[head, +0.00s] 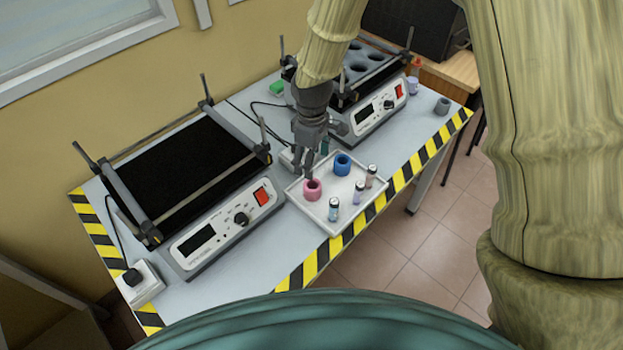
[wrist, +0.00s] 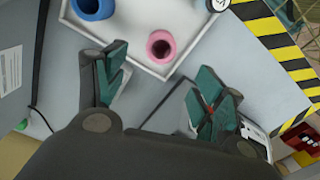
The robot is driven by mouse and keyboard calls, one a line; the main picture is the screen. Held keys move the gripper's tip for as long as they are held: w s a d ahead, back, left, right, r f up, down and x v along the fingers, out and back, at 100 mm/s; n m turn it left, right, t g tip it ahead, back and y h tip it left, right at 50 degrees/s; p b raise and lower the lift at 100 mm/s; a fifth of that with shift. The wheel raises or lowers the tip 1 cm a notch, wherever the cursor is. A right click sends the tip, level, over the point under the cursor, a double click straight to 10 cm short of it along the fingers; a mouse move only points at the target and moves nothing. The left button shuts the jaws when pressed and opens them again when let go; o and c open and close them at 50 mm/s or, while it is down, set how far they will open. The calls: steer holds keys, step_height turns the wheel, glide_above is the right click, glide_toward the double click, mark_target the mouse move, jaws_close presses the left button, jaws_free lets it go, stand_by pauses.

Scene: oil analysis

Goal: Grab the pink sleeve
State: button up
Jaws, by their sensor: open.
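The pink sleeve (head: 312,190) is a short ring with an open top. It stands in the white tray (head: 335,229), near the tray's left side in the head view. In the wrist view the pink sleeve (wrist: 161,46) lies ahead of my gripper (wrist: 165,75), near the tray's edge. My gripper (head: 308,172) is open, with its two teal-padded fingers apart and nothing between them. In the head view the fingertips are just above and behind the sleeve. I cannot tell the exact height gap.
A blue sleeve (head: 342,165) and several small capped vials, such as one at the front (head: 334,209), share the tray. Instruments with black tops stand left (head: 180,170) and behind right (head: 375,100). A grey sleeve (head: 442,106) stands at the far right. Striped tape marks the table's edge.

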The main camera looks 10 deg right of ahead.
glide_above(314, 184)
steer(key=s, duration=0.1)
step_height(314, 184, down, 5)
steer(key=shift+s+a+f+p, duration=0.2)
steer(key=shift+f+p, duration=0.45)
steer(key=shift+f, duration=0.3)
steer(key=shift+s+a+f+p, duration=0.15)
steer(key=shift+f+p, duration=0.45)
steer(key=shift+f, duration=0.3)
steer(key=shift+d+f, duration=0.1)
steer(key=shift+f, duration=0.8)
steer(key=c, duration=0.8)
